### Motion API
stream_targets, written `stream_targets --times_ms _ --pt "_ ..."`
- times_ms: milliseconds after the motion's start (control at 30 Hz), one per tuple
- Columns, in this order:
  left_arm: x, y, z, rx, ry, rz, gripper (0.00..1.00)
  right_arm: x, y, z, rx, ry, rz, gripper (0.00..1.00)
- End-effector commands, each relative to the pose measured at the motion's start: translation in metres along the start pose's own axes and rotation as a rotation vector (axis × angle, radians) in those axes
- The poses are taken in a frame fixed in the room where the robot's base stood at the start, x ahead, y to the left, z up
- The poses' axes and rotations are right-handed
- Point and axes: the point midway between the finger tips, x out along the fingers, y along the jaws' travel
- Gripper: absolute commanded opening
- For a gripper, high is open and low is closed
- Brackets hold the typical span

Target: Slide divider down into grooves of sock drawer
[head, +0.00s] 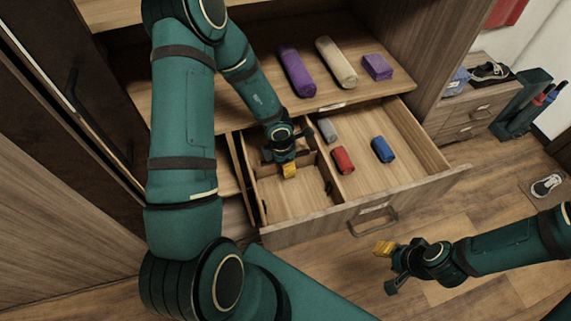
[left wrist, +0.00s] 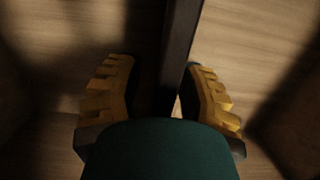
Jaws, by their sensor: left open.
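The open sock drawer (head: 325,222) is pulled out below a shelf. A thin wooden divider (head: 304,160) runs crosswise in its left section, partly hidden by my left gripper (head: 287,162). In the left wrist view, a dark straight edge, seemingly the divider's top (left wrist: 180,45), passes between the yellow fingertips of my left gripper (left wrist: 162,92). The fingers stand apart on either side of it, with a visible gap. I cannot tell how deep the divider sits in its grooves. My right gripper (head: 388,266) is open and empty, outside the drawer at the front right.
The drawer's right section holds a grey roll (head: 327,129), a red roll (head: 343,160) and a blue roll (head: 383,149). Purple (head: 296,70) and cream (head: 336,62) rolls and a purple bundle (head: 377,67) lie on the shelf above.

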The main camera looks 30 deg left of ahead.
Motion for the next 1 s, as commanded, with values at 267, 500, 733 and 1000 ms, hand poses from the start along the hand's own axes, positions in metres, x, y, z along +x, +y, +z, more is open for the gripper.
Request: stream_targets --times_ms 267,500,733,1000 --pt "-0.001 0.0 0.0 0.0 0.0 0.0 0.0 -0.001 0.0 0.0 0.0 0.0 0.0 0.47" --pt "-0.001 0.0 0.0 0.0 0.0 0.0 0.0 -0.001 0.0 0.0 0.0 0.0 0.0 0.47" --pt "-0.003 0.0 0.0 -0.001 0.0 0.0 0.0 -0.002 -0.001 0.0 0.0 0.0 0.0 0.47" --pt "-0.029 0.001 0.003 -0.002 -0.001 0.001 0.0 -0.018 -0.007 0.001 0.001 -0.007 0.0 0.47"
